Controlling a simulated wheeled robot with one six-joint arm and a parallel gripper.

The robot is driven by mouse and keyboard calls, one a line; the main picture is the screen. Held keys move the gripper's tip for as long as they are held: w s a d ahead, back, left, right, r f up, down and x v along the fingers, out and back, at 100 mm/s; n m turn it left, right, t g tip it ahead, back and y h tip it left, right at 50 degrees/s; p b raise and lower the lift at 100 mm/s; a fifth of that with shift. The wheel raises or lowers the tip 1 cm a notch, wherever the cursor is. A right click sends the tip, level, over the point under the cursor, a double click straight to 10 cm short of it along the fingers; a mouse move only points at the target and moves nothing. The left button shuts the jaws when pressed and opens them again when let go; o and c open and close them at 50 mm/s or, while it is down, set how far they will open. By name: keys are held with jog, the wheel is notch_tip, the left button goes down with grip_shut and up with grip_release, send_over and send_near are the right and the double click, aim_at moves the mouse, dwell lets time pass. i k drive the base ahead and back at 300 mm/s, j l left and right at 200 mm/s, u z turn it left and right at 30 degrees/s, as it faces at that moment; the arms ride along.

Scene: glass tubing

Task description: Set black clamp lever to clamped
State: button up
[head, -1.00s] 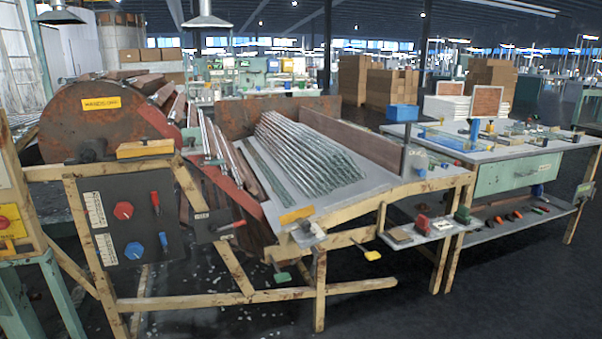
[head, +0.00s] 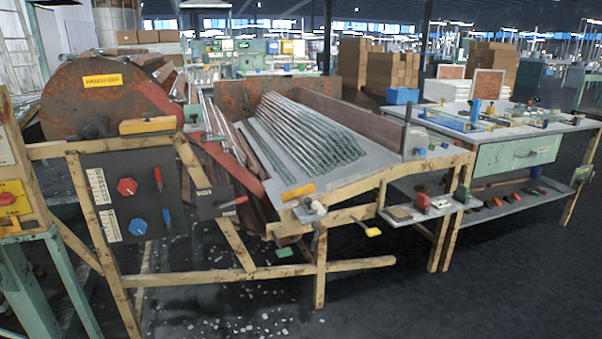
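No lever is clearly marked as the clamp lever. A black upright bar (head: 407,126) stands at the right end of the sloped tubing table (head: 375,178); I cannot tell whether it is the black clamp lever or how it is set. A dark box (head: 214,204) with a red-ended handle (head: 235,202) is fixed to the wooden frame left of centre. My gripper is not in view.
A large rusty drum (head: 85,105) stands at the left. Glass tubes (head: 310,133) lie on the sloped table. A workbench (head: 515,155) with a low shelf stands at the right. The dark floor (head: 450,305) at front right is clear; shards lie under the frame.

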aim_at(317, 228)
jog(key=i+j, duration=0.15)
jog(key=i, duration=0.45)
jog(key=i+j, duration=0.1)
jog(key=i, duration=0.55)
